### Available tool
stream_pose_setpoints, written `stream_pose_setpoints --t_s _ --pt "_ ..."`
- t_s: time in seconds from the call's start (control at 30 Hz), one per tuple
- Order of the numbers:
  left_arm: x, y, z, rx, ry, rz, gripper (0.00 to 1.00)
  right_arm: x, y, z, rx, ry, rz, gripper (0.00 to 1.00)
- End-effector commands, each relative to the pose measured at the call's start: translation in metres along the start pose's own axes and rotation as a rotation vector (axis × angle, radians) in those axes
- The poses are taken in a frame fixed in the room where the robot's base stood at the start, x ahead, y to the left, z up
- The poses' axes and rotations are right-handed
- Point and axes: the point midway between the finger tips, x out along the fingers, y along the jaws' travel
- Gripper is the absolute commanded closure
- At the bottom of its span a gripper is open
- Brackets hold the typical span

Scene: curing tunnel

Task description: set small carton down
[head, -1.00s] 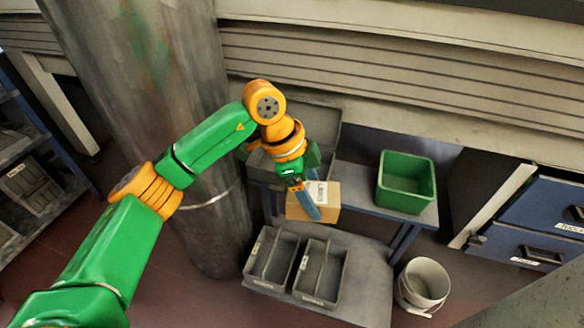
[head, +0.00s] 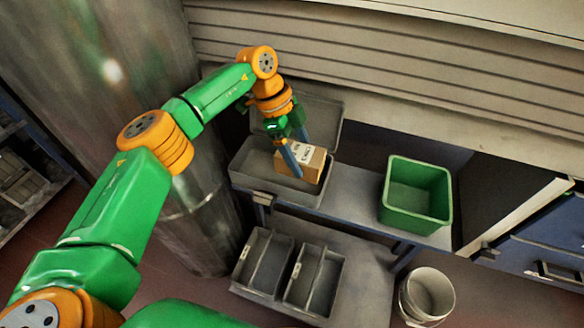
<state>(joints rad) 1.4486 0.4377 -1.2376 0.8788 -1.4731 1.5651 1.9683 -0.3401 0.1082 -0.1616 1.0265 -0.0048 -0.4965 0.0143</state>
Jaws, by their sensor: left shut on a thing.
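The small carton (head: 311,168) is a brown box with a white label on top. My left gripper (head: 291,163) is shut on it, with its blue fingers at the carton's left side. The carton is at the right end of an open grey case (head: 262,184) on the table. Whether the carton touches the case's floor or hangs just above it, I cannot tell. The case's lid (head: 325,122) stands raised behind the carton. My right gripper is not in view.
A green bin (head: 447,205) stands on the right of the table (head: 352,205), with bare tabletop between it and the case. Grey divided trays (head: 255,262) sit on the lower shelf. A white bucket (head: 427,294) stands at lower right. A large metal column (head: 190,225) rises at left.

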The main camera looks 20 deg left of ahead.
Motion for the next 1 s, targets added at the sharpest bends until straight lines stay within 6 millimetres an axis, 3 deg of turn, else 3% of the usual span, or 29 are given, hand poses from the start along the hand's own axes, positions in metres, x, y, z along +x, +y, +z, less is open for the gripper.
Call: stream_pose_setpoints --t_s 0.1,0.2,0.3,0.7,0.73,0.8,1.0 --pt "0.015 -0.006 0.020 -0.001 0.001 0.001 0.88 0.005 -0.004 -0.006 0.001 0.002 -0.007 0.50" --pt "0.021 -0.009 0.030 -0.001 0.001 0.001 0.88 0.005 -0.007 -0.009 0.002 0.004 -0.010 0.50" --pt "0.039 -0.010 0.040 0.002 0.001 0.002 0.87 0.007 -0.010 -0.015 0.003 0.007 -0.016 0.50" --pt "0.048 -0.010 0.043 0.003 0.001 0.000 0.87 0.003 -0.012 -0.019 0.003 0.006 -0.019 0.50" --pt "0.049 -0.010 0.043 0.003 0.000 0.000 0.18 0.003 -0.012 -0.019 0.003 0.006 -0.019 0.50" --pt "0.048 -0.010 0.043 0.003 0.000 0.000 0.00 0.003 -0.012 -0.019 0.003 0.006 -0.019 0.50" --pt "0.048 -0.010 0.043 0.003 0.000 0.000 0.00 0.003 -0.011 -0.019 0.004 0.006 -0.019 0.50"
